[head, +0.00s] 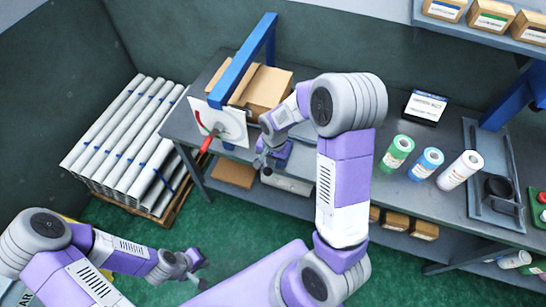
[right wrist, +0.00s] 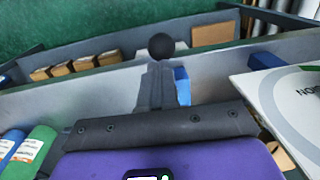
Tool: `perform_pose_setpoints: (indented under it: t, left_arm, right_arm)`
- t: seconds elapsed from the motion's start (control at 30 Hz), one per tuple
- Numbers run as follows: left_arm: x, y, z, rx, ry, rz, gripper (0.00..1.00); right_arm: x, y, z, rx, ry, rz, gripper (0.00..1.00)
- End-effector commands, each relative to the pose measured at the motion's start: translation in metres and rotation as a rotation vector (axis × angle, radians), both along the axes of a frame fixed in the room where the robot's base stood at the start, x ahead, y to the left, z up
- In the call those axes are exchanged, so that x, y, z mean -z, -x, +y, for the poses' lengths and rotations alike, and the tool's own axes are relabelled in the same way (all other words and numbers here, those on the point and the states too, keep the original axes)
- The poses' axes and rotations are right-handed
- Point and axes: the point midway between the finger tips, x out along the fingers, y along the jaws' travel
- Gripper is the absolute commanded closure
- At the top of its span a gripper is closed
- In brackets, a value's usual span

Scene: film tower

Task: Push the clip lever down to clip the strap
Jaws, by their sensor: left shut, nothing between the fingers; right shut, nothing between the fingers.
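A dark round knob (right wrist: 161,46) shows just past my right fingertips in the right wrist view; it looks like the end of the clip lever, but its shaft is hidden behind the fingers. I cannot tell whether the fingers touch it. My right gripper (right wrist: 158,70) is shut and empty. In the head view, my right gripper (head: 262,163) is at the bench's front edge, right of a white panel (head: 228,124) with a red handle (head: 207,142). A blue piece (right wrist: 183,86) lies beside the fingers; I cannot tell if it is the strap. My left gripper (head: 193,265) is shut, low above the green floor.
A blue frame (head: 243,62) and cardboard boxes (head: 267,88) stand behind the panel. Long white rolls (head: 125,140) are stacked on a pallet at left.

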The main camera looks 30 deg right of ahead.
Motion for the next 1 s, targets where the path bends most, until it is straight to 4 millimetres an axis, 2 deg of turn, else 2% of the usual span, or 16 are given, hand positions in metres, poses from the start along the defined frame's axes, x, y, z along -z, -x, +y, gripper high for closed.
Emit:
perform_pose_setpoints:
  t: [0.1,0.4,0.7,1.0]
  left_arm:
    - [0.012,0.0,0.0,0.0,0.0,0.0,1.0]
    - [0.032,0.0,0.0,0.0,0.0,0.0,1.0]
    - [0.041,0.0,0.0,0.0,0.0,0.0,1.0]
    - [0.042,0.0,0.0,0.0,0.0,0.0,1.0]
  right_arm:
    - [0.011,0.004,0.005,-0.002,0.0,0.003,1.0]
    - [0.03,0.012,0.014,-0.001,-0.001,0.003,1.0]
    - [0.041,0.015,0.017,0.0,-0.001,0.003,1.0]
    - [0.044,0.016,0.018,0.0,-0.002,0.004,1.0]
